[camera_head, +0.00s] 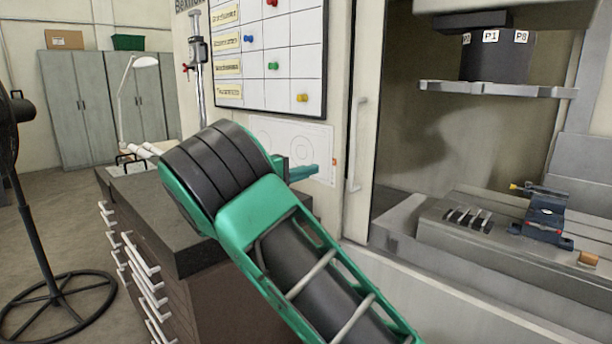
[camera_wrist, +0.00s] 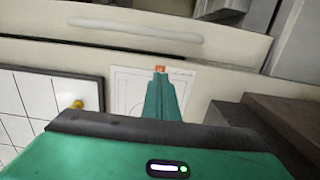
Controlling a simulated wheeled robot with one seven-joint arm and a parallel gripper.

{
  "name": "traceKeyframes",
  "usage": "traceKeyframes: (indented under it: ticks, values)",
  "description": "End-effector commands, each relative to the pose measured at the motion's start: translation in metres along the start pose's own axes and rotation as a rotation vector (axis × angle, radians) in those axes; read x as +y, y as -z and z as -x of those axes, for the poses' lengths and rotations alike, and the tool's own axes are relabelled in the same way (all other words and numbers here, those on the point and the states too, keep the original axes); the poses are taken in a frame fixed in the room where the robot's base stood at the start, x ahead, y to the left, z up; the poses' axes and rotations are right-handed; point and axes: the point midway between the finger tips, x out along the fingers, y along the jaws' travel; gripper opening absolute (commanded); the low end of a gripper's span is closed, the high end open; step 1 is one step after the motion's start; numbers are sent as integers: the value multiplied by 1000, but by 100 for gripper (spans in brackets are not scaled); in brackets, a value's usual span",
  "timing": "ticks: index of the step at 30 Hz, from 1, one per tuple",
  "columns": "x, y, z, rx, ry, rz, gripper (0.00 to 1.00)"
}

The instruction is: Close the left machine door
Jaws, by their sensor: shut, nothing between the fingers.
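The left machine door (camera_head: 362,205) is a pale panel at the left edge of the machine opening in the head view. It stands open, with the interior showing to its right. Its long vertical handle (camera_head: 357,145) is on the panel; in the wrist view the handle (camera_wrist: 135,30) runs across the top. My gripper (camera_head: 316,170) is shut and empty, its teal fingers left of the handle and apart from it in the head view. In the wrist view the fingertips (camera_wrist: 160,72) lie below the handle, over a paper drawing. My forearm hides part of the lower area.
Inside the machine are a blue vise (camera_head: 545,218) and a tool holder (camera_head: 497,58). A whiteboard (camera_head: 272,50) with coloured magnets hangs left of the door. A dark-topped drawer cabinet (camera_head: 160,205) stands beneath my arm. A fan (camera_head: 40,200) stands at far left.

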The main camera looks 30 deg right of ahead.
Motion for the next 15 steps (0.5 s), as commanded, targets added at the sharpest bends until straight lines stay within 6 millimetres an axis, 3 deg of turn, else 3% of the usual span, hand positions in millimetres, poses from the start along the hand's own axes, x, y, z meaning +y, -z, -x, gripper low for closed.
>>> traceKeyframes:
  ticks: [11, 15]
  values:
    - [0, -3, -75, -8, 1, -2, 0]
    - [0, -23, -78, -5, 4, 0, 0]
